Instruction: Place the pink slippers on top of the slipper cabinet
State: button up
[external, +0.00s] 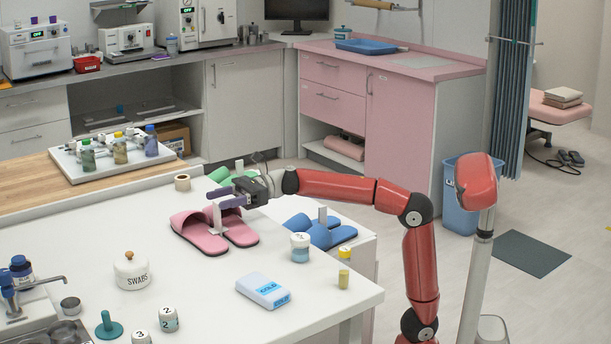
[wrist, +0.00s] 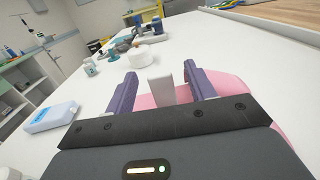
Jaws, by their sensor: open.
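The pair of pink slippers (external: 205,239) lies on the white table in the external view. A pale upright tab (wrist: 160,86) stands up from them. My gripper (external: 227,200) is above the slippers with its fingers apart. In the wrist view, its two purple fingers (wrist: 161,92) stand on either side of the tab, with gaps showing; the pink slippers (wrist: 238,92) are below and partly hidden by the gripper body. A white unit, seemingly the slipper cabinet (external: 286,209), stands behind the table; blue slippers (external: 321,232) and green slippers (external: 222,174) are on it.
Near the slippers on the white table (external: 215,295) are a tape roll (external: 182,183), a lidded jar (external: 300,247) and a cold pack (external: 263,291). A swabs pot (external: 131,271) stands to the left. The cabinet top has free room between the blue and green slippers.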

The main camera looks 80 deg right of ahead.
aim_at(212, 231)
jog(key=x, duration=0.4)
jog(key=shift+f, duration=0.2)
jog(key=shift+s, duration=0.1)
jog(key=shift+c, duration=0.4)
grip_shut()
